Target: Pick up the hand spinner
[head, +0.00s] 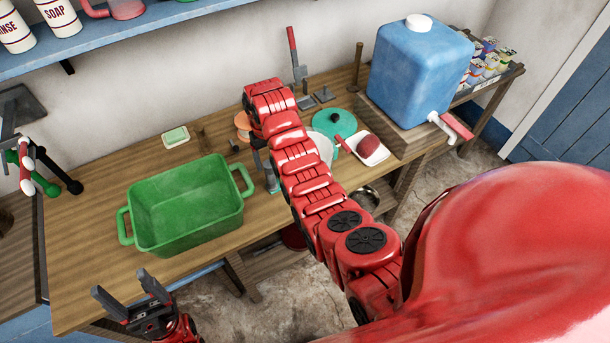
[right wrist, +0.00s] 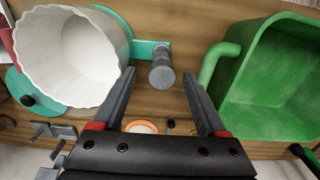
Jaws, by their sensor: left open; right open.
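The hand spinner appears to be the white fluted tub (right wrist: 75,55) with a teal side arm and an upright grey grip (right wrist: 162,72). In the head view the tub (head: 323,148) is partly hidden behind my right arm. My right gripper (right wrist: 160,78) is open, its fingers to either side of the grey grip in the picture; I cannot tell whether they reach around it, and they look apart from it. In the head view the right gripper (head: 263,160) is largely hidden by the arm. My left gripper (head: 122,284) is open and empty at the table's front left.
A green basin (head: 188,215) stands left of the right gripper. A teal lid (head: 334,121), a white tray (head: 372,152) with a dark red item and a blue water tank (head: 415,75) are to the right. A soap dish (head: 175,137) lies near the wall.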

